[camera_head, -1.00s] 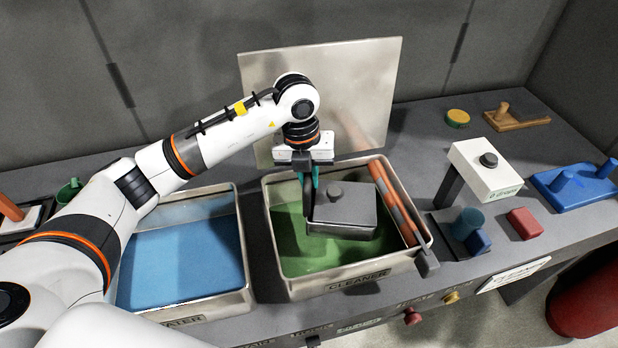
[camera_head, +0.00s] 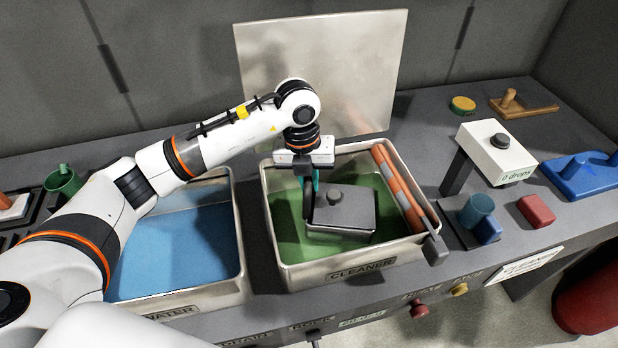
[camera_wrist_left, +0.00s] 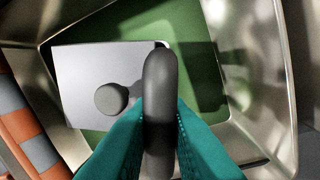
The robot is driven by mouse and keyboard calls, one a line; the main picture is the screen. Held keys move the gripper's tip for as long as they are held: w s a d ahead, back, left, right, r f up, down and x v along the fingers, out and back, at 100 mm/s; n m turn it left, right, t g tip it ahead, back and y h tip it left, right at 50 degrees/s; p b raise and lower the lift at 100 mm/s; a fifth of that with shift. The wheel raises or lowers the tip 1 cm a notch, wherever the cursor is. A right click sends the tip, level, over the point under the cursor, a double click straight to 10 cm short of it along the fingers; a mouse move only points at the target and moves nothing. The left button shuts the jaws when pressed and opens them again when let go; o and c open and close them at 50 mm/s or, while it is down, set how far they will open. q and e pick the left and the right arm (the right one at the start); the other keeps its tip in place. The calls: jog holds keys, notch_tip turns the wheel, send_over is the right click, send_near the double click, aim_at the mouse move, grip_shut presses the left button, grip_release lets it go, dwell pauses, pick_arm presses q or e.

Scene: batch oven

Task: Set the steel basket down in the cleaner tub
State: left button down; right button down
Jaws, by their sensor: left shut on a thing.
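The steel basket (camera_head: 345,212) is a grey box with a flat lid and a dark round knob. It is inside the cleaner tub (camera_head: 352,269), over the green liquid. My left gripper (camera_head: 312,190), with teal fingers, is shut on the basket's dark upright handle. The wrist view shows the teal fingertips (camera_wrist_left: 160,125) on both sides of the handle, with the basket's lid (camera_wrist_left: 88,72) to the left. I cannot tell whether the basket's bottom touches the tub floor. My right gripper is not in view.
A striped orange and grey bar (camera_head: 400,188) lies along the cleaner tub's right side. The blue water tub (camera_head: 190,298) stands to the left. A white drop dispenser (camera_head: 495,152) and a red block (camera_head: 536,211) are to the right. A steel panel (camera_head: 370,75) stands behind.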

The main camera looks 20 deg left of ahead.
pick_arm(q)
jog(key=shift+f+b, duration=0.35)
jog(key=c, duration=1.3)
grip_release()
notch_tip(320, 180, up, 12)
jog(key=a+b, duration=0.1)
jog(key=b, duration=0.2)
jog(key=shift+s, duration=0.15)
